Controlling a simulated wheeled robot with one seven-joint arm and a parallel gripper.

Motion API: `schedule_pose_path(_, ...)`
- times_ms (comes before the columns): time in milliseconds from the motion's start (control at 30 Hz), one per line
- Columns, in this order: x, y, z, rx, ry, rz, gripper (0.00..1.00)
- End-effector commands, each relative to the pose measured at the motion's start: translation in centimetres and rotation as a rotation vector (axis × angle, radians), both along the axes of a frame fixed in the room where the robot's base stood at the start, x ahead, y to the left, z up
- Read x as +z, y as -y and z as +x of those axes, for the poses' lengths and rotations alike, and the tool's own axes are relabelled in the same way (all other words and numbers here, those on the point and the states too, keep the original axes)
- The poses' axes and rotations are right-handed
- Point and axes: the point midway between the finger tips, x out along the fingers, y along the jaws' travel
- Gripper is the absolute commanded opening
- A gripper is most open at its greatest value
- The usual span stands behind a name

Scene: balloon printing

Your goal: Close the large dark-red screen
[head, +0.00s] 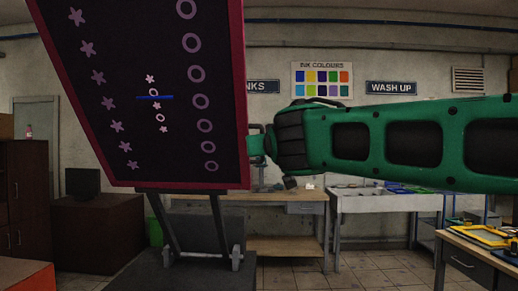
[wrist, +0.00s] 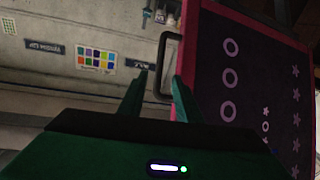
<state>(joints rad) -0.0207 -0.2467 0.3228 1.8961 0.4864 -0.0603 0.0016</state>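The large dark-red screen (head: 165,85) stands raised and tilted on its hinged stand in the head view, its dark mesh printed with stars and rings. It also fills the right of the wrist view (wrist: 245,85). A grey loop handle (wrist: 159,72) sticks out from its frame edge. My gripper (wrist: 160,76) is open, its two green fingers apart, with the handle's outer bar between the fingertips in the picture. Whether a finger touches the bar I cannot tell. In the head view my gripper (head: 257,145) is at the screen's right edge, partly hidden.
A dark platform (head: 185,272) lies below the screen. Behind are a wooden workbench (head: 285,197) and a pale wash-up table (head: 385,202). A table with yellow frames (head: 485,232) stands at right. Dark cabinets (head: 25,190) stand at left. The floor between is open.

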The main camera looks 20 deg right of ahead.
Motion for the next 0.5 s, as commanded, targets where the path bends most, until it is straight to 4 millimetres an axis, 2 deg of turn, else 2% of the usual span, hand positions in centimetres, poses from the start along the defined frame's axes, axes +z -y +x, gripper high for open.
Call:
schedule_pose_path(300, -0.2, 0.9, 5.5, -0.002, -0.005, 0.002, 0.31)
schedule_pose_path(500, -0.2, 1.3, 8.2, 0.000, -0.004, 0.000, 0.31)
